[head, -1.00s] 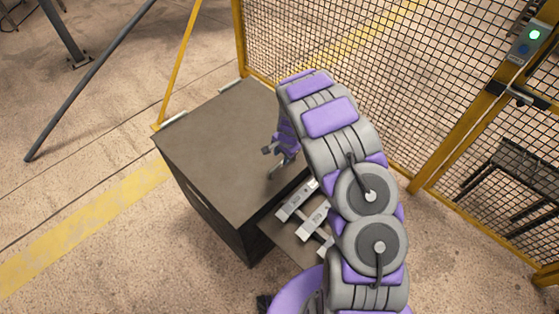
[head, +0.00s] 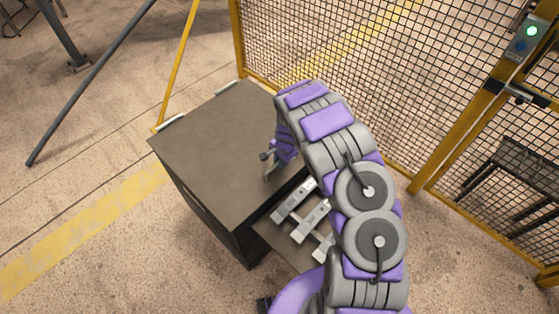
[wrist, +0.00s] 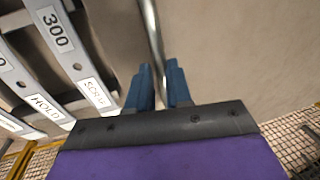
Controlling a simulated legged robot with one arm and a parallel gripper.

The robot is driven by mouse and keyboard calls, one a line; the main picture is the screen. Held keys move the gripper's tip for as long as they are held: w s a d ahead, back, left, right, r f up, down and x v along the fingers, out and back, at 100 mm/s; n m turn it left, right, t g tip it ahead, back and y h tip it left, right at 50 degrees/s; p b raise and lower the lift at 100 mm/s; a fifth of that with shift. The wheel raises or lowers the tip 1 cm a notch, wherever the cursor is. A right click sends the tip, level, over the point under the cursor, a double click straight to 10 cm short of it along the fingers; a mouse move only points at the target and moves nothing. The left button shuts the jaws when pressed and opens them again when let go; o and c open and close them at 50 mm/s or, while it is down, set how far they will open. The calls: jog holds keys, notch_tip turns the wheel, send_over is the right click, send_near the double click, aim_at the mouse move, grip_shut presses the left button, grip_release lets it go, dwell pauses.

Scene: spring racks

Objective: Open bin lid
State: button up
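The bin is a dark grey-brown box (head: 190,205) with a flat lid (head: 215,135) that looks closed. My gripper (head: 266,168) is over the lid's right side, pointing down. In the wrist view, a thin metal bar (wrist: 152,30), apparently the lid's handle, runs along the lid surface and passes between my two blue fingertips (wrist: 159,82). The fingers stand apart on either side of the bar, and contact with it is not clear. My arm hides the lid's far right corner in the head view.
Labelled metal bars (head: 310,220) sit on a plate against the bin's right side; the wrist view shows a "300" label (wrist: 55,28). A yellow-framed mesh fence (head: 360,60) stands behind. A dark slatted stand (head: 515,180) is at right.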

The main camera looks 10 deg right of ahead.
grip_shut()
jog(key=shift+s+a, duration=0.1)
jog(key=shift+a, duration=0.3)
jog(key=shift+d, duration=0.1)
